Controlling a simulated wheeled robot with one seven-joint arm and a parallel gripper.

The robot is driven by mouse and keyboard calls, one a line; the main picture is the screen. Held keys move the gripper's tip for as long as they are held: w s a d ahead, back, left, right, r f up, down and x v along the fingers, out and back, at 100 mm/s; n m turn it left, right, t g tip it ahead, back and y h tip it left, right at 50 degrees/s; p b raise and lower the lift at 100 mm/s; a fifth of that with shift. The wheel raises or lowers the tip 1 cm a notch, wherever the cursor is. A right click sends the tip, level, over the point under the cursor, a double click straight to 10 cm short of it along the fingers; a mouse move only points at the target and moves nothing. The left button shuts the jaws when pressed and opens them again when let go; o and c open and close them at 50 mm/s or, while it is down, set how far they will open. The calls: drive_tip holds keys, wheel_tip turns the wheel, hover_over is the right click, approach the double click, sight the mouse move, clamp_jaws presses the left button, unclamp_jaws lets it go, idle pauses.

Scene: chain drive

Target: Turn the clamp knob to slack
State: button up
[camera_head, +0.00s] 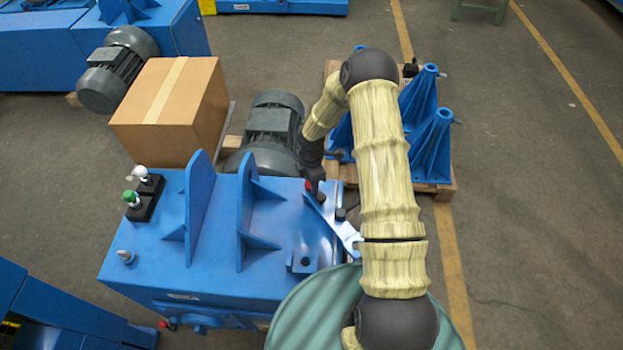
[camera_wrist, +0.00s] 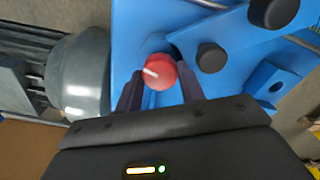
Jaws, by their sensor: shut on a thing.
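The clamp knob (camera_wrist: 158,72) is red and round with a white mark on its face, which points left in the wrist view. My gripper (camera_wrist: 159,84) has one dark finger on each side of the knob and is shut on it. In the head view a small bit of the red knob (camera_head: 308,184) shows beside my gripper (camera_head: 315,187), at the right part of the blue machine's top (camera_head: 230,278). My arm comes over from the right and hides part of the area there.
Black round knobs (camera_wrist: 211,57) sit close to the red knob on a blue plate. Upright blue brackets (camera_head: 199,205) stand left of my gripper. A grey motor (camera_head: 270,135) and a cardboard box (camera_head: 168,110) lie behind. A green drum (camera_head: 310,318) is in front.

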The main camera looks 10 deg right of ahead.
drive_tip(key=shift+w+r+n, duration=0.1)
drive_tip(key=shift+n, duration=0.4)
drive_tip(key=o, duration=0.7)
wheel_tip(320, 180, up, 17)
drive_tip(key=shift+r, duration=0.15)
idle(0.6)
